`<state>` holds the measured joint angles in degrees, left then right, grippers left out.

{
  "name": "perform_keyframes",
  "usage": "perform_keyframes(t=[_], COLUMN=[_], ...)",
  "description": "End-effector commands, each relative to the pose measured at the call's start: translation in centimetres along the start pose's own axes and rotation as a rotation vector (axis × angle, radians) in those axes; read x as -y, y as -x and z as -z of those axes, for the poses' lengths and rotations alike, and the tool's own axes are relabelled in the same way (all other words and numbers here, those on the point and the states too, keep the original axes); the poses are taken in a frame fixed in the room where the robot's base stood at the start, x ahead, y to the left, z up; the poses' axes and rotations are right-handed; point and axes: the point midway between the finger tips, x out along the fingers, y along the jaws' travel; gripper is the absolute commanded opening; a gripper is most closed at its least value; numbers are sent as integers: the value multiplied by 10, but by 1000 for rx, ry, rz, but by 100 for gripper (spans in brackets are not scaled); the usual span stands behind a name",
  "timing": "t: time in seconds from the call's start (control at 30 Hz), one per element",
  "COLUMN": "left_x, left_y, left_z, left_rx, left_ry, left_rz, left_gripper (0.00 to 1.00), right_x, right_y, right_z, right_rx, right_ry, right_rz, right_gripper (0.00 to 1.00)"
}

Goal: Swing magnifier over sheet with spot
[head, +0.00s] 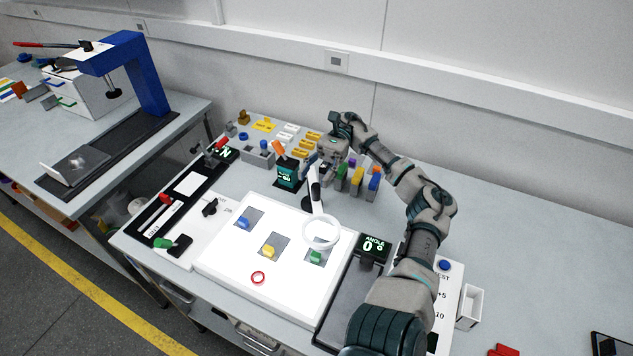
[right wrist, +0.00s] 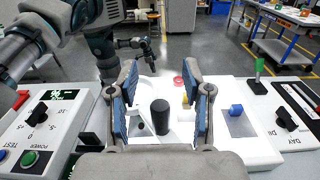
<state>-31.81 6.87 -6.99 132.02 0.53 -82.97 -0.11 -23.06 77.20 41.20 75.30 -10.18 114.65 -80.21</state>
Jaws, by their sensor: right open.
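The white light panel (head: 225,262) bears dark sheets with a blue block (head: 243,223), a yellow block (head: 269,251) and a green block (head: 316,257). The magnifier's white ring (head: 321,246) hangs over the right sheet, near the green block. Its black-topped white arm (head: 316,192) rises behind the panel. My right gripper (head: 313,163) is at the back, above the arm's base. In the right wrist view its blue-padded fingers (right wrist: 163,112) are open, with a black knob (right wrist: 160,117) showing between them; contact cannot be told. I cannot make out a spot on any sheet.
A red ring (head: 258,278) lies on the panel's front part. Colored blocks (head: 357,178) and a small display box (head: 288,175) stand behind it. An angle display (head: 373,247) stands right of the panel. The table's right rear is clear.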

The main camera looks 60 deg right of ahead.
Motion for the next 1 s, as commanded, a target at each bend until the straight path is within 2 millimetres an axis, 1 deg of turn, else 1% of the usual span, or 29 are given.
perform_keyframes(t=[0.03, 0.1, 0.2, 0.33, 0.5, 1.0], left_x=[0, 0, 0, -1, -1, -2], left_y=[0, 0, 0, 0, 0, 0], left_z=[0, 0, 0, 0, 0, 0], left_rx=[0, 1, 1, 1, 1, 1], left_ry=[0, 0, 0, 0, 0, 0], left_rz=[0, 1, 1, 2, 2, 3], left_gripper=[0, 0, 0, 0, 0, 0], right_x=[0, 1, 1, 1, 1, 1], right_y=[0, 1, 3, 4, 4, 4], right_z=[-12, -26, -43, -57, -62, -62], right_rx=[0, 0, 1, 3, 4, 3], right_ry=[7, 7, 6, 4, 1, 2], right_rz=[0, 0, 1, 1, 1, 1], right_gripper=[50, 50, 50, 50, 50, 50])
